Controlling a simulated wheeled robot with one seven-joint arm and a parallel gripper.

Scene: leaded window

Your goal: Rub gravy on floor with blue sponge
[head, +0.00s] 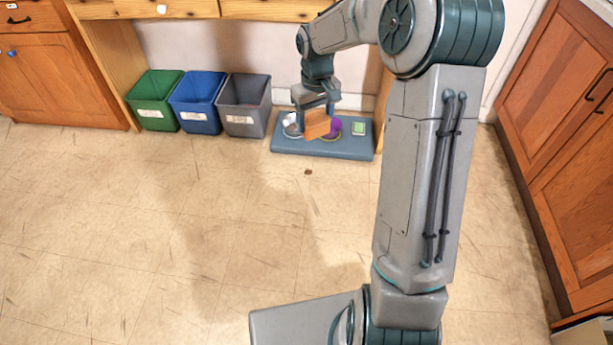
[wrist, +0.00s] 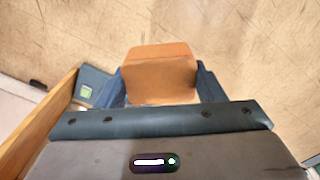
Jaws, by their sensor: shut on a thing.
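My gripper (head: 315,113) is shut on an orange-brown block (head: 317,125), held over the low blue-grey platform (head: 320,147) by the wall. The wrist view shows the block (wrist: 159,75) between my two dark blue fingers. I cannot tell whether the block touches the platform. A small dark brown spot (head: 308,172), likely the gravy, is on the tan floor just in front of the platform. I make out no blue sponge; the held block looks orange, not blue.
On the platform are a whitish item (head: 291,122), a purple item (head: 333,128) and a small green item (head: 358,128). Green (head: 154,100), blue (head: 196,103) and grey (head: 243,105) bins stand left of it. Wooden cabinets (head: 570,130) line the right. The central floor is clear.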

